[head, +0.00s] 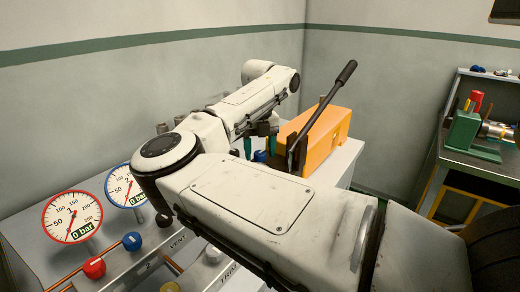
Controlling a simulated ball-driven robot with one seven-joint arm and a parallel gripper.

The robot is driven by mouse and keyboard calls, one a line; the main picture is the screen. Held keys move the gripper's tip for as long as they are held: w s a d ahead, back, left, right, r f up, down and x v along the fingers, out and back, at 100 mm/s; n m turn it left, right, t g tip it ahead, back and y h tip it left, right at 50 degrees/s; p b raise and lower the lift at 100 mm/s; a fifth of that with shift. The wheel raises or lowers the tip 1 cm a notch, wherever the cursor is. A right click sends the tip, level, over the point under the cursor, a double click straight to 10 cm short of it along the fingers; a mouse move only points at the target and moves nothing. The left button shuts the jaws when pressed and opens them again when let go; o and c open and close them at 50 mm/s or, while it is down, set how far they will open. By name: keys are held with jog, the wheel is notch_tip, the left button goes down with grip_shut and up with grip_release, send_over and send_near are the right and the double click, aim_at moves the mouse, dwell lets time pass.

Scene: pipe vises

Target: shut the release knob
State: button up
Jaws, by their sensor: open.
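An orange hand pump (325,139) with a long dark lever (323,113) stands on the grey bench behind my arm. A small blue knob (259,156) shows low beside the pump's left end; it looks like the release knob, but I see no label on it. My gripper (260,146) hangs down from the wrist with its teal-tipped fingers apart. The fingertips are close to the blue knob, one on each side of it in this view. I cannot tell whether they touch it. My forearm hides part of the pump's base and the knob's surroundings.
Two gauges, red-rimmed (72,217) and blue-rimmed (127,185), stand at the left. Near them are a red knob (93,267), another blue knob (132,241) and a white knob (213,253). A side table (480,163) with a green vise (462,132) stands at the right.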

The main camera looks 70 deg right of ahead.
jog(key=c, duration=1)
jog(key=shift+c, duration=0.2)
jog(key=m+b, duration=0.2)
jog(key=m, duration=0.1)
jog(key=shift+w+m, duration=0.1)
jog(key=shift+m, duration=0.3)
jog(key=m+b, duration=0.1)
jog(key=m, duration=0.3)
jog(key=shift+m, duration=0.3)
jog(key=m+b, duration=0.1)
jog(key=m, duration=0.8)
jog(key=shift+m, duration=0.3)
